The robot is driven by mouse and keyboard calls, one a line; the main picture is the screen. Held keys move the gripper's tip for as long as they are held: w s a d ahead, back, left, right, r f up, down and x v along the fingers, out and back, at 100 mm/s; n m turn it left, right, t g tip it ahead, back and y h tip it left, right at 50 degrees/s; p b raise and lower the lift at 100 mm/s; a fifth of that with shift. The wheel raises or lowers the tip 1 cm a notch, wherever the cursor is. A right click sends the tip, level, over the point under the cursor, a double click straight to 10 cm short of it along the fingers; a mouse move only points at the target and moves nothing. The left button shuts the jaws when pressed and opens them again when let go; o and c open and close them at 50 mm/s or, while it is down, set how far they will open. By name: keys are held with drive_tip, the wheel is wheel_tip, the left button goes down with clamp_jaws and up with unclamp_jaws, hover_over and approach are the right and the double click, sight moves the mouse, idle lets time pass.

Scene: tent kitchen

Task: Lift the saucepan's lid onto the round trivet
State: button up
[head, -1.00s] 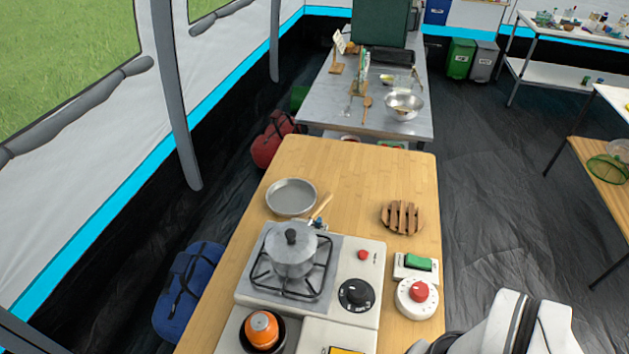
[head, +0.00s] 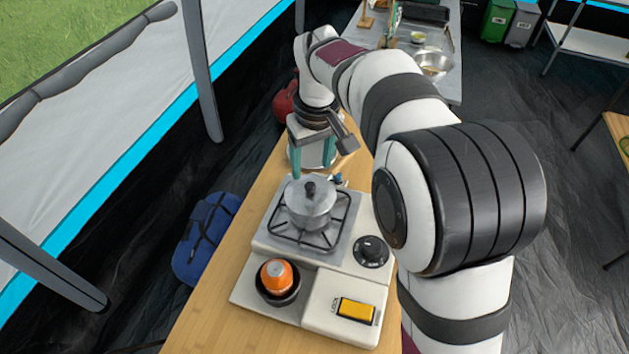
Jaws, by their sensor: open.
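The grey saucepan (head: 307,215) stands on the stove's wire grate. Its grey lid (head: 318,194) with a black knob is on top of it. My gripper (head: 313,170) points down just beyond the saucepan, with its teal fingers apart and nothing seen between them. It appears to be above or in front of the grey frying pan (head: 313,154), which shows only in part. The gripper is apart from the lid's knob in the picture. The round trivet is hidden behind my arm.
The camp stove (head: 262,243) has a black knob (head: 371,251) and an orange canister (head: 277,272) in its side bay. Bare wooden table (head: 215,308) lies at the near left. A metal table (head: 443,84) with a steel bowl (head: 432,65) stands beyond.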

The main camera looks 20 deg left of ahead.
sight(310, 184)
drive_tip(key=f, duration=0.6)
drive_tip(key=shift+w+a, duration=0.2)
drive_tip(key=shift+a, duration=0.05)
clamp_jaws()
